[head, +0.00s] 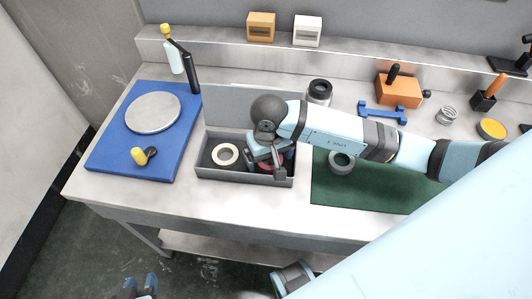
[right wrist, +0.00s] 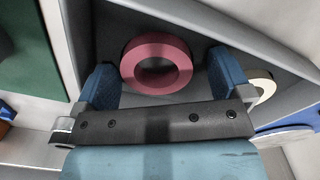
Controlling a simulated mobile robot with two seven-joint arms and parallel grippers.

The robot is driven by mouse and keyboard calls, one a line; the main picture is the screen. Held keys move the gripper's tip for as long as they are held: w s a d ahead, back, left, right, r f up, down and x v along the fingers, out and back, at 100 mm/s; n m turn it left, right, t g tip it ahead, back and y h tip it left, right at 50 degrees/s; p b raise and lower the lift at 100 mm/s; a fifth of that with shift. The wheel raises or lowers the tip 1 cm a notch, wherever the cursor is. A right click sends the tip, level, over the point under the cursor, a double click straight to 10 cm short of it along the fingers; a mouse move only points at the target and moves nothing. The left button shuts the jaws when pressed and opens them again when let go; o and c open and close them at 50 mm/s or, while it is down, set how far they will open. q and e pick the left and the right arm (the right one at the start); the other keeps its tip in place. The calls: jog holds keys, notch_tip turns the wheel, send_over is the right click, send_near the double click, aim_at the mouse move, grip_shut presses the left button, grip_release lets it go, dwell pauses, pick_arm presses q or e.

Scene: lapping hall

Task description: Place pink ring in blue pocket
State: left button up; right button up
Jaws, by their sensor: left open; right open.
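The pink ring (right wrist: 156,46) lies flat on the dark floor of the open grey case (head: 240,178). In the head view my right gripper (head: 268,160) mostly hides it. The right wrist view shows the right gripper's blue fingers open, one on each side of the ring, with gaps. My left gripper (head: 140,286) is low at the bottom left, off the table, open and empty. A blue board (head: 105,150) lies at the left of the table, with a round grey plate (head: 153,112) on it. I cannot make out a distinct blue pocket.
A cream ring (head: 216,158) lies left of the gripper in the same case, whose lid (head: 228,98) stands up behind. A grey ring (head: 333,165) is on the green mat (head: 345,192). A yellow-knobbed piece (head: 138,156) sits on the board. A dark cylinder (head: 319,95) stands behind.

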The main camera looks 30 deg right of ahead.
notch_tip(320, 180, up, 12)
jog(key=shift+w+f, duration=0.15)
jog(key=shift+f, duration=0.1)
jog(key=shift+d, duration=0.1)
dwell(0.4)
